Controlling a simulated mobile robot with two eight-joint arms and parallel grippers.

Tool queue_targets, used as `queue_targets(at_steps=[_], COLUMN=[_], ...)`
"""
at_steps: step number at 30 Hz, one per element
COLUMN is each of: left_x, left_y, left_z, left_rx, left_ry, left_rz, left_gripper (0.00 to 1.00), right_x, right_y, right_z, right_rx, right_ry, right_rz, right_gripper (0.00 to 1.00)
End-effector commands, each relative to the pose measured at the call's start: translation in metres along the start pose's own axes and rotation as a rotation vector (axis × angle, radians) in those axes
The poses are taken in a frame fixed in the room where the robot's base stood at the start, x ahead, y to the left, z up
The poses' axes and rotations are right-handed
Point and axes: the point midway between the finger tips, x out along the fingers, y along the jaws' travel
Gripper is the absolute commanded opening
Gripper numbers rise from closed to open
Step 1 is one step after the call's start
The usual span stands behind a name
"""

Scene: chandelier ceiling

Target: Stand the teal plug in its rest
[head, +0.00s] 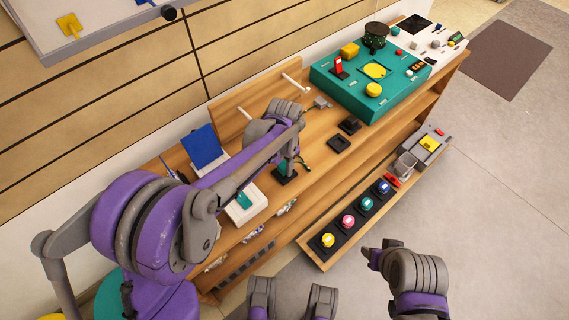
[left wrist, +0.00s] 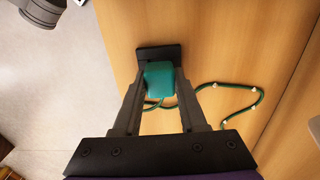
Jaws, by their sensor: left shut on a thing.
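The teal plug (left wrist: 159,78) is between the two fingers of my left gripper (left wrist: 160,90), which is shut on it. Its green cable runs off to the right over the wood in the left wrist view. The black rest (left wrist: 158,53) lies right behind the plug, partly hidden by it; I cannot tell whether the plug is seated in it. In the head view my left gripper (head: 288,162) points down just over the black rest (head: 285,178), and the plug is hard to make out there. My right gripper (head: 372,256) is away from the bench, its fingers unclear.
A white block with a teal top (head: 246,204) and a blue panel (head: 202,143) stand to the left. Two black pads (head: 340,144) lie right of the rest. A teal console (head: 360,87) stands farther along. A lower shelf holds coloured buttons (head: 348,221).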

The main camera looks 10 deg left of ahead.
Motion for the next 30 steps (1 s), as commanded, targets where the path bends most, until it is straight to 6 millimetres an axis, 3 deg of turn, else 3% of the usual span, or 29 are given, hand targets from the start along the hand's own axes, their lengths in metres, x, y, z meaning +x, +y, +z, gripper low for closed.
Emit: queue_targets(at_steps=[30], left_x=[0.013], left_y=[0.000], left_z=[0.000], left_rx=[0.000], left_ry=[0.000], left_rz=[0.000], left_gripper=[0.00], right_x=[0.009], right_y=[0.000], right_z=[0.003], right_rx=[0.000], right_ry=[-0.003], right_rz=[0.000], right_gripper=[0.50])
